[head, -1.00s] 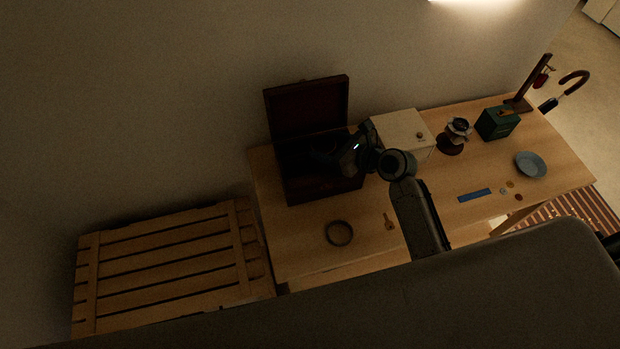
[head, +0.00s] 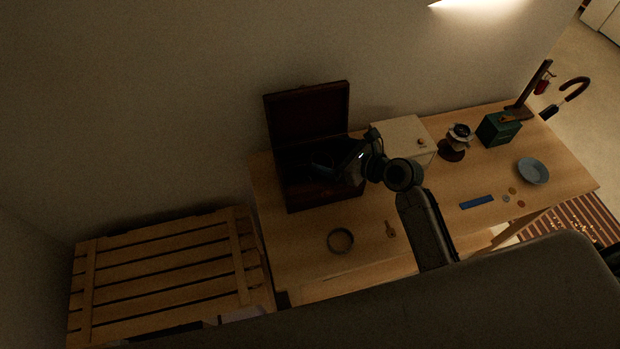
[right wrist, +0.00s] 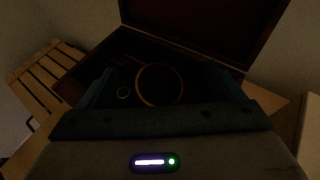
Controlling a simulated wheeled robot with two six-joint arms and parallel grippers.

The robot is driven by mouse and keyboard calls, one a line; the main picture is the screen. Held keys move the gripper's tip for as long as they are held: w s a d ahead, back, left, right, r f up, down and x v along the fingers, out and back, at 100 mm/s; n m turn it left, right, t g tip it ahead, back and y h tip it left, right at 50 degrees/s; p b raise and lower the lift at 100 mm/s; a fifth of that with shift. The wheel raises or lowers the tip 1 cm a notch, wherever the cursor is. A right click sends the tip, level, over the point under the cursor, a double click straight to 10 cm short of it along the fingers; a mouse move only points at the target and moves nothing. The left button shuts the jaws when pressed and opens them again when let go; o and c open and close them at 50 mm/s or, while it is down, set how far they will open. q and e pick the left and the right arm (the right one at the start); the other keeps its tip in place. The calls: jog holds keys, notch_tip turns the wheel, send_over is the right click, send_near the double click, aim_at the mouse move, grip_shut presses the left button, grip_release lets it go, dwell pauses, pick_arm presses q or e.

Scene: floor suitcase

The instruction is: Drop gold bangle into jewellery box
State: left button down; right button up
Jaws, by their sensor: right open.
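The dark brown jewellery box (head: 318,196) stands open at the table's left end, its lid (head: 308,114) raised at the back. My right gripper (head: 322,163) is over the open box, fingers pointing into it. In the right wrist view the fingers (right wrist: 160,88) are spread wide. A thin gold ring, apparently the gold bangle (right wrist: 160,104), shows between them against the dark interior; I cannot tell whether it touches the box floor. A smaller ring (right wrist: 123,93) lies beside it to the left. The bangle is not distinct in the head view. My left gripper is not in view.
A round dark ring-shaped item (head: 340,240) and a small brown key-like item (head: 390,229) lie in front of the box. A cream box (head: 405,132) stands close to its right. A slatted wooden crate (head: 165,262) is at the left.

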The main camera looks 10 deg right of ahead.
jog(key=b+v, duration=0.1)
jog(key=v, duration=0.8)
jog(key=shift+s+d, duration=0.15)
jog(key=shift+s, duration=0.1)
